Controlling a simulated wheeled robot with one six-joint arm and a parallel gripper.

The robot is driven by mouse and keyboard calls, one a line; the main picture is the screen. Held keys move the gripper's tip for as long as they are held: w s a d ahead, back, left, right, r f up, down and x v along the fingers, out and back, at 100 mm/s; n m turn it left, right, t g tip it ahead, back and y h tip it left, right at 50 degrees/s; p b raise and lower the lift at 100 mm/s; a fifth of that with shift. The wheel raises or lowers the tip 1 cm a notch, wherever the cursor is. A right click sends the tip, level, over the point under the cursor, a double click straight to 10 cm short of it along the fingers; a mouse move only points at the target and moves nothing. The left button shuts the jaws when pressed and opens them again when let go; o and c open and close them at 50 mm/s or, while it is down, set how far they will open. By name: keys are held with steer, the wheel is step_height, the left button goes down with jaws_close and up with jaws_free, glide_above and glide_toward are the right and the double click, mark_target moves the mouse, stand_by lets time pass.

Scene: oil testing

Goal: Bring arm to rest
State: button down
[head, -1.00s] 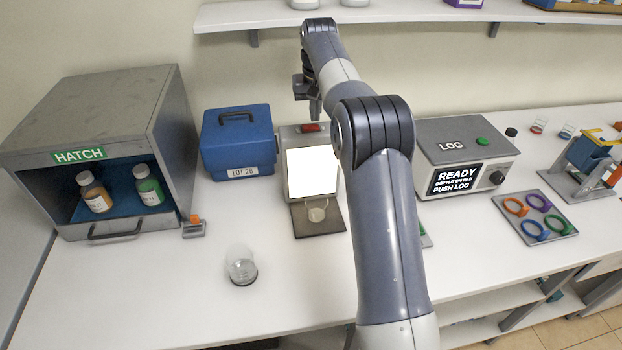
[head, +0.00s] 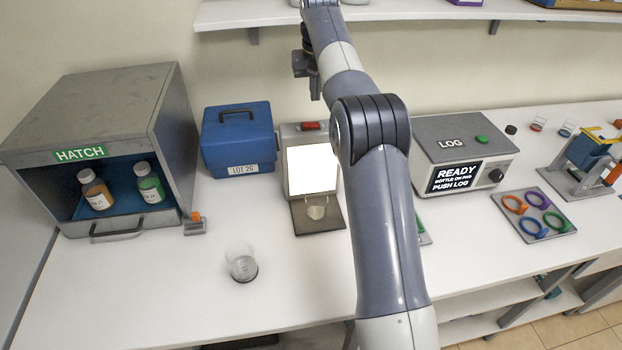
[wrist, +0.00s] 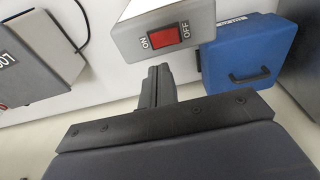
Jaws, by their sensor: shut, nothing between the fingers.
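My arm reaches up and away over the middle of the bench in the head view. My gripper (head: 314,88) hangs at its far end, above and just behind the lit panel box (head: 311,170). In the wrist view my gripper (wrist: 158,72) shows its two fingers together, with nothing between them. It is close to the box with the red ON/OFF switch (wrist: 166,37) and apart from it, as far as I can tell.
A hatch cabinet (head: 100,110) holds two bottles. A blue case (head: 237,140), a LOG device (head: 465,150), a ring tray (head: 535,216) and a glass beaker (head: 241,264) stand on the bench. A wall shelf (head: 420,12) runs above. The front left of the bench is clear.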

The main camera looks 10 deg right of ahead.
mark_target(315, 123)
steer(key=shift+f+b, duration=1.15)
steer(key=shift+f, duration=2.4)
steer(key=shift+r, duration=0.15)
